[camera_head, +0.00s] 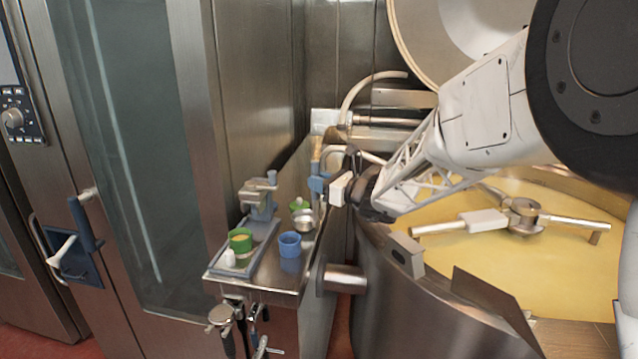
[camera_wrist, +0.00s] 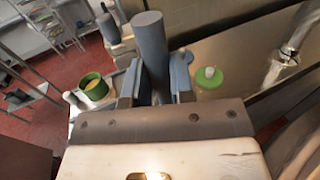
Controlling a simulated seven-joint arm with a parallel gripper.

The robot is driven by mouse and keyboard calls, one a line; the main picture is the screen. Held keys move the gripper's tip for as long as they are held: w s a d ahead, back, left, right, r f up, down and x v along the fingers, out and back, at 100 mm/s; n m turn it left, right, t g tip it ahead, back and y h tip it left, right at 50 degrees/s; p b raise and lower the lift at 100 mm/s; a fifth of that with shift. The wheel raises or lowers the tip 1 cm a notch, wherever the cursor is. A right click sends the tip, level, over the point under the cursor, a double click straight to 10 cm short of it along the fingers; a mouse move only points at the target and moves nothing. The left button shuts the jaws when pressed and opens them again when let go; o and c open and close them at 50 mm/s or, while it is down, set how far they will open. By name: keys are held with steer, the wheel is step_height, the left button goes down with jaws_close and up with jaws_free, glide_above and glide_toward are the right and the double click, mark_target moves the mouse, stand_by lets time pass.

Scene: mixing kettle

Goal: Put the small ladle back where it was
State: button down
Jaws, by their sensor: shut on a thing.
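My gripper (camera_head: 322,183) is above the right edge of the narrow steel counter, beside the kettle, in the head view. In the wrist view my gripper (camera_wrist: 155,88) is shut on a grey-blue cylindrical handle (camera_wrist: 150,40), which I take to be the small ladle's.
The counter (camera_head: 272,278) also bears a blue cup (camera_head: 290,245), a green cup (camera_head: 240,241) on a grey tray, a grey stand (camera_head: 259,197) and a green lid (camera_wrist: 209,78). The large kettle (camera_head: 400,300) with yellow contents and a stirrer (camera_head: 523,215) is at right.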

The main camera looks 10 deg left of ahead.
steer(key=shift+f, duration=0.35)
steer(key=c, duration=1)
jaws_free()
steer(key=shift+r, duration=0.2)
steer(key=shift+v, duration=6)
steer(key=shift+f, duration=0.15)
